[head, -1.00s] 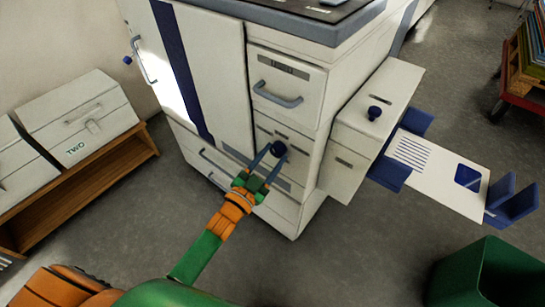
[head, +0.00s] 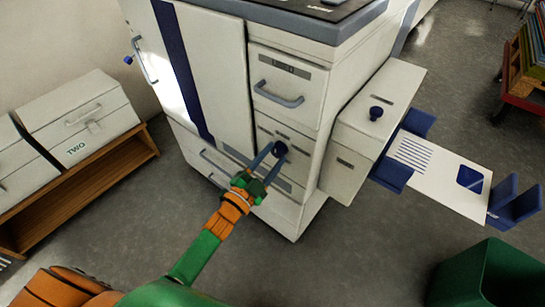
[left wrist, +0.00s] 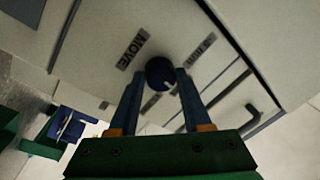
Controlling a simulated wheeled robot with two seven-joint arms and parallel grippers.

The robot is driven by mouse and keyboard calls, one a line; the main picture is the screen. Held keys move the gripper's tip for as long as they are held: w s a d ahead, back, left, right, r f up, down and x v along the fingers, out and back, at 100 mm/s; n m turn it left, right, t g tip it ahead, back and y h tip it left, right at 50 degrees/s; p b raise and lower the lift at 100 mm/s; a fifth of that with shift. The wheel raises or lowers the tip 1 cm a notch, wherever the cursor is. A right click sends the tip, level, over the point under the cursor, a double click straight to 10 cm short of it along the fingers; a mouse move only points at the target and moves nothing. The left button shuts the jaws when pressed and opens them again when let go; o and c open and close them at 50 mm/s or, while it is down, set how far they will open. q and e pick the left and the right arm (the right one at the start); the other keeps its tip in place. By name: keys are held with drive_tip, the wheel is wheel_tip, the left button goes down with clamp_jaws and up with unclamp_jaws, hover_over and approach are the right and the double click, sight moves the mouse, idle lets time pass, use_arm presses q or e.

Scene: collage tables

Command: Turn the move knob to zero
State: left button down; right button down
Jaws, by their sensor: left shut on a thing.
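The move knob (head: 280,149) is a round dark blue knob on the front of the white machine (head: 312,90). It also shows in the left wrist view (left wrist: 159,72), beside a grey label reading MOVE (left wrist: 131,49). A second small label (left wrist: 203,48) lies on its other side; I cannot read it surely. My left gripper (head: 274,157) has its two blue fingers on either side of the knob, shut on it, as the left wrist view (left wrist: 166,82) also shows. A pale mark shows low on the knob. My right gripper is in neither view.
A drawer with a grey handle (head: 279,95) is above the knob. A wooden shelf (head: 85,191) is left, a green bin (head: 487,281) lower right.

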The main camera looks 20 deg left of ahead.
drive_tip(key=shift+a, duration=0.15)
use_arm(q)
drive_tip(key=shift+c, duration=1.8)
unclamp_jaws()
drive_tip(key=shift+s, duration=0.1)
drive_tip(key=v, duration=0.7)
drive_tip(key=shift+p, duration=0.45)
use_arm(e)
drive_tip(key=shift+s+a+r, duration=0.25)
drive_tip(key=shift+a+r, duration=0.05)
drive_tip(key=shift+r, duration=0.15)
use_arm(q)
drive_tip(key=shift+f, duration=0.1)
